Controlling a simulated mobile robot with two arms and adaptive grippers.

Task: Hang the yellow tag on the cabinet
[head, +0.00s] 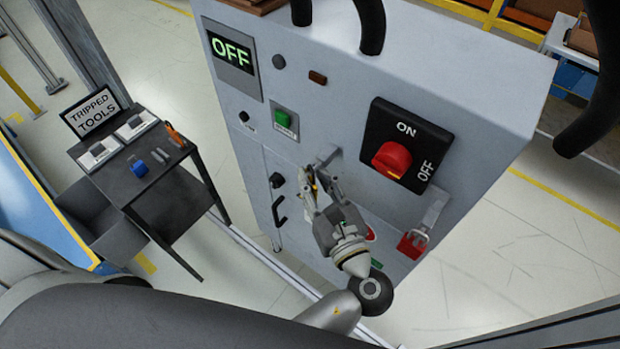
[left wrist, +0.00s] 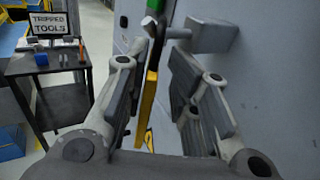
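The grey cabinet (head: 340,80) fills the middle of the head view. My left gripper (head: 318,172) is at its front, by a grey peg (head: 331,158) below the green button. In the left wrist view the peg (left wrist: 181,33) sticks out from the cabinet and ends in a rounded cap. The yellow tag (left wrist: 149,97) is seen nearly edge-on, with its dark top at the peg; it appears to hang there. My left gripper (left wrist: 150,85) is open, with one finger on each side of the tag and visible gaps. My right gripper is not in view.
A red rotary switch (head: 392,160) and a red padlock (head: 412,245) on a hasp are right of the gripper. A display (head: 232,54) reads OFF. A dark table (head: 150,180) with tools and a TRIPPED TOOLS sign (head: 90,110) stands at the left.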

